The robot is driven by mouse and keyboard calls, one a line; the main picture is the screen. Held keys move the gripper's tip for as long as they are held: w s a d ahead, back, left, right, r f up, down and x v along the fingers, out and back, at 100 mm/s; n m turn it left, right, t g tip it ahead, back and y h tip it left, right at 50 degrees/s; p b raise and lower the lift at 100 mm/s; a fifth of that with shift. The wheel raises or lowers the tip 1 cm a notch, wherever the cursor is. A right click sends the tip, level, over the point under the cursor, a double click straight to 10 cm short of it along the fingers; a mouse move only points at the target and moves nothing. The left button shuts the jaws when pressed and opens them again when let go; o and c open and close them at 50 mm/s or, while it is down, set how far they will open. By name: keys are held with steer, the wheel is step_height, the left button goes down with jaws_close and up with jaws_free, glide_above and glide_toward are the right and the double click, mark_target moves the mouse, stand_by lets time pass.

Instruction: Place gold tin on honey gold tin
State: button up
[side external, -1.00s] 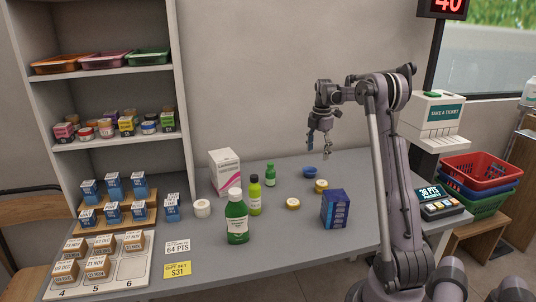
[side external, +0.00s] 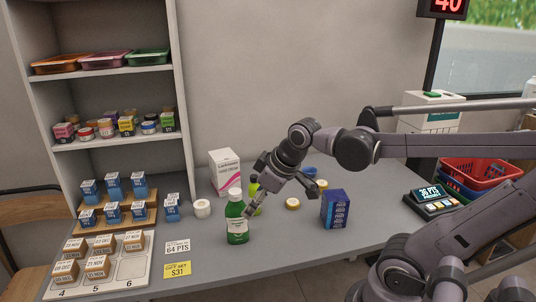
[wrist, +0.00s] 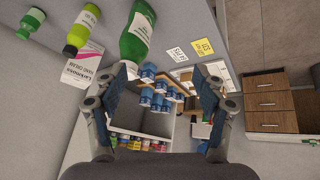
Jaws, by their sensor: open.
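Two small gold tins lie on the grey counter in the side view: one gold tin (side external: 293,203) left of the blue box, the other gold tin (side external: 321,184) farther back, partly behind my arm. I cannot tell which is the honey gold one. They stand apart, not stacked. My gripper (wrist: 165,85) is open and empty, its two fingers spread wide in the wrist view. In the side view it is above the counter by the green bottles, left of both tins, tilted down to the left. Neither tin shows in the wrist view.
A green bottle (side external: 237,222) and a lime bottle (side external: 254,195) are close to my gripper. A white and pink carton (side external: 226,172), a white jar (side external: 201,208) and a blue box (side external: 335,208) also stand on the counter. The front right counter is clear.

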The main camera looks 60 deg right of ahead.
steer(key=shift+m+t+y, duration=0.4)
steer(key=shift+m+t, duration=0.1)
steer(key=shift+m, duration=0.4)
steer(key=s+a, duration=0.1)
steer(key=s+a+f, duration=0.1)
steer(key=a, duration=0.1)
steer(key=a+f, duration=0.1)
steer(key=shift+s+a+f, duration=0.15)
steer(key=shift+s+f, duration=0.1)
steer(key=shift+s, duration=0.15)
